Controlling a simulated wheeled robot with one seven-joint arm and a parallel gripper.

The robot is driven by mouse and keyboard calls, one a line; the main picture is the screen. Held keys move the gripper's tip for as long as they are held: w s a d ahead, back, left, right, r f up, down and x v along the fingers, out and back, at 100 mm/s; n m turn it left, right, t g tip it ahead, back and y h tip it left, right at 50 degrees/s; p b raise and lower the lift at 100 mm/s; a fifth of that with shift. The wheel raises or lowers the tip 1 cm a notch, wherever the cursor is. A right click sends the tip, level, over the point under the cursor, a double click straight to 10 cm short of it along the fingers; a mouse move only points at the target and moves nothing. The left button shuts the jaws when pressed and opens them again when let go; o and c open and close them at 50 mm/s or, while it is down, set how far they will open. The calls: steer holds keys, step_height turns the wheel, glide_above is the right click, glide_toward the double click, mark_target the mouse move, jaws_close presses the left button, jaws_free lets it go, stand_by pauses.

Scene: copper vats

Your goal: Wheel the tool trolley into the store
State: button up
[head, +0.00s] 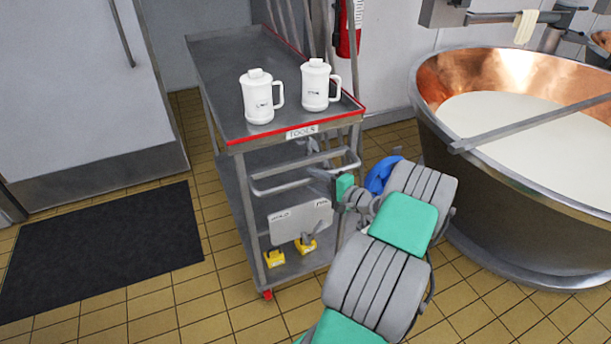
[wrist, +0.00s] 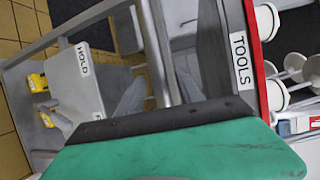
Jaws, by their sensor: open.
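The tool trolley (head: 228,77) is a grey metal cart with a red-edged top and a "TOOLS" label. Two white lidded jugs (head: 258,97) (head: 317,86) stand on its top. Its tubular handle (head: 300,158) is on the near end, below the top. My gripper (head: 322,174) is open at the right part of this handle. In the wrist view, the open fingers of my gripper (wrist: 158,94) lie close to the handle bars (wrist: 157,50); whether they straddle a bar is unclear. The store is not identifiable.
A plate (head: 300,220), reading "HOLD" in the wrist view, and two yellow pedal-like parts (head: 274,258) (head: 306,247) are low on the trolley. A copper vat (head: 470,190) stands close at right. A grey door (head: 85,80) and black mat (head: 105,250) are left.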

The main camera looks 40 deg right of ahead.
steer(key=w, duration=0.4)
steer(key=shift+w+a+f, duration=0.25)
steer(key=shift+f, duration=0.15)
steer(key=shift+c, duration=0.4)
jaws_close()
stand_by(0.6)
